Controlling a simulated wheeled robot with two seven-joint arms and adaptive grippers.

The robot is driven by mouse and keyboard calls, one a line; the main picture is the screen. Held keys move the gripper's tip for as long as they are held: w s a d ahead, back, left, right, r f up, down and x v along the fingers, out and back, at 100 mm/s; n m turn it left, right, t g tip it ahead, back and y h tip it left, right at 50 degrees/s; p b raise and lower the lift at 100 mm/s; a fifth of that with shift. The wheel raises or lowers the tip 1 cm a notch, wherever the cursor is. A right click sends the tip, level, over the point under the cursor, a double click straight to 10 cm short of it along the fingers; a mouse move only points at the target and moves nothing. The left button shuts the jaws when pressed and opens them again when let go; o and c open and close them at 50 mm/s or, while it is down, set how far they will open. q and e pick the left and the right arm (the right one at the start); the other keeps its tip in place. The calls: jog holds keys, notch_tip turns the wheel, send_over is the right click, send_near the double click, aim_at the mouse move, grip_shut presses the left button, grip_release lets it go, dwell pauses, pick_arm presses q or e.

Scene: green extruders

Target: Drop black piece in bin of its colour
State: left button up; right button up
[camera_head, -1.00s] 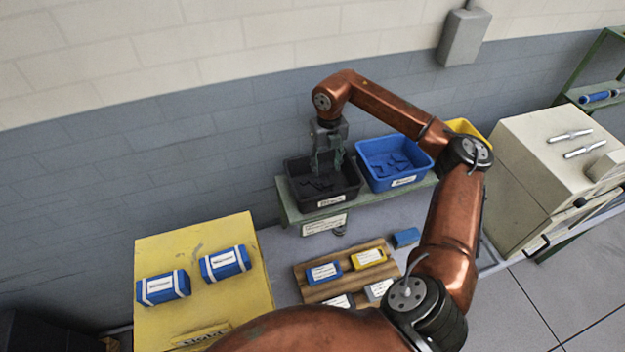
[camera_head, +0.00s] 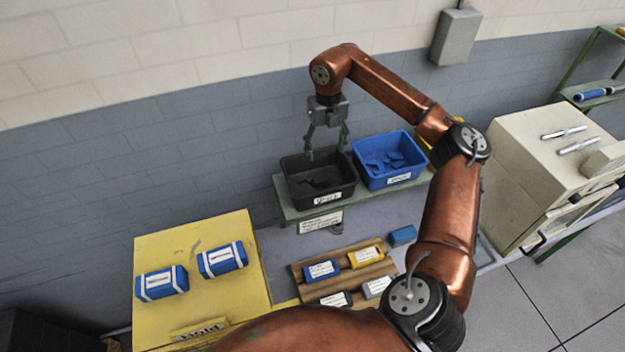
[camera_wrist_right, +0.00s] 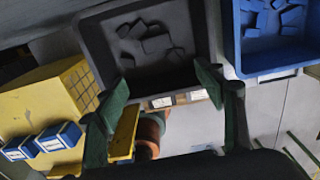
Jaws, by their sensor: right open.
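The black bin (camera_head: 318,181) stands on a green shelf against the wall, with several black pieces (camera_head: 313,182) lying in it. Which of them is the task's piece I cannot tell. My right gripper (camera_head: 327,152) is open and empty above the black bin. In the right wrist view the gripper's green fingers (camera_wrist_right: 160,92) are spread apart in front of the black bin (camera_wrist_right: 150,77), and black pieces (camera_wrist_right: 152,40) lie on its floor. My left gripper is not in view.
The blue bin (camera_head: 391,160) with blue pieces stands right of the black bin. A wooden tray (camera_head: 345,284) with labelled blocks lies below the shelf. A yellow table (camera_head: 200,285) with two blue packs is at left, a cream cabinet (camera_head: 545,170) at right.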

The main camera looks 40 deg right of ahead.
jog(key=shift+r, duration=2.4)
jog(key=shift+a, duration=0.1)
